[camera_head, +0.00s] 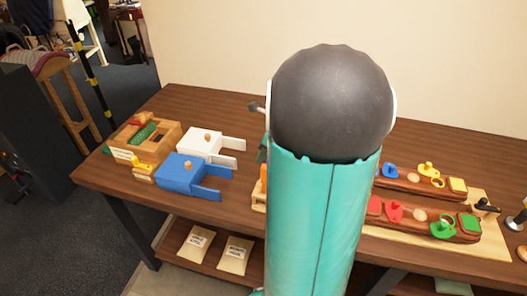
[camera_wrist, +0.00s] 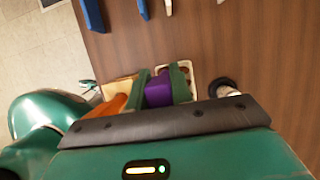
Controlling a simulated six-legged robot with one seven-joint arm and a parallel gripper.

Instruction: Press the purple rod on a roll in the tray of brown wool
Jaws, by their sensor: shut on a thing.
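In the wrist view, my gripper (camera_wrist: 161,78) has its two dark green fingers closed on the sides of a purple block-like piece (camera_wrist: 158,92), which I take for the purple rod. Its lower part is hidden by my wrist. A cream-rimmed holder (camera_wrist: 190,72) with a brownish inside shows just right of the fingers; I cannot tell whether it is the tray of brown wool. I cannot tell whether the purple piece touches anything below. In the head view my arm hides the gripper and the purple piece.
An orange piece (camera_wrist: 110,105) stands left of the fingers. In the head view, a blue block (camera_head: 181,173), a white block (camera_head: 201,142) and a wooden box (camera_head: 143,133) stand left. Brown bars (camera_head: 420,215) with coloured pieces lie right. Bare table lies in front of the blue block.

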